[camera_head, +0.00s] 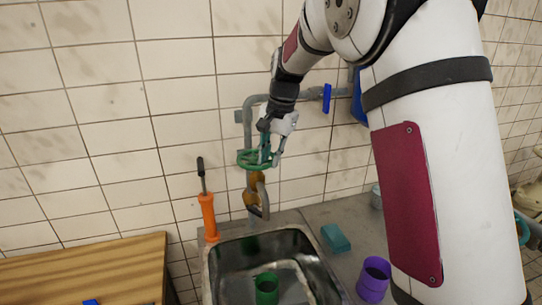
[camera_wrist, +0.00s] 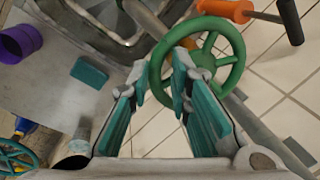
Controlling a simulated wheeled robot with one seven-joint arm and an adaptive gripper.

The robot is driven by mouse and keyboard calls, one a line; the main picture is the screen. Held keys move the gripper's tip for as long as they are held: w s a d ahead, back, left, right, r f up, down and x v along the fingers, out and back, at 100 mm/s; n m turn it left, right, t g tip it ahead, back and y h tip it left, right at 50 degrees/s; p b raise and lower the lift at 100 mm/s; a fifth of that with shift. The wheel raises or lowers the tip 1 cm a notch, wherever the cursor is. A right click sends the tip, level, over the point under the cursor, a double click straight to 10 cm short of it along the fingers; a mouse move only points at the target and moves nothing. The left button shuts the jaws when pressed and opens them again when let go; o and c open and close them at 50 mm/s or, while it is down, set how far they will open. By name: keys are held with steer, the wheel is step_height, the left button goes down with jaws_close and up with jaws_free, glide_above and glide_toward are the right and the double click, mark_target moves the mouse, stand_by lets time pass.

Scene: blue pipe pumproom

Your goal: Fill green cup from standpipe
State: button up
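The green cup (camera_head: 266,290) stands in the sink basin, near the bottom of the head view. The standpipe (camera_head: 250,110) runs along the tiled wall and down to a spout (camera_head: 263,205) above the basin. A green handwheel (camera_head: 243,159) sits on it; it also shows in the wrist view (camera_wrist: 236,45). My gripper (camera_head: 270,160) is at the handwheel. In the wrist view my gripper (camera_wrist: 158,75) has its fingers apart, with the near rim of the wheel between or just beyond the tips. Contact is unclear. I cannot tell whether water runs from the spout.
A purple cup (camera_head: 373,280) and a teal block (camera_head: 336,238) are on the counter right of the sink (camera_head: 208,275). An orange-handled tool (camera_head: 209,215) stands left of the spout. A wooden tabletop (camera_head: 90,272) is at lower left. A blue lever (camera_head: 327,98) sits on the upper pipe.

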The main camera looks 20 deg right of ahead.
steer(key=o, duration=0.5)
steer(key=shift+a+f, duration=0.3)
steer(key=shift+f, duration=0.1)
steer(key=shift+c, duration=0.2)
steer(key=shift+d+r, duration=0.15)
steer(key=shift+r, duration=0.05)
steer(key=v, duration=1.2)
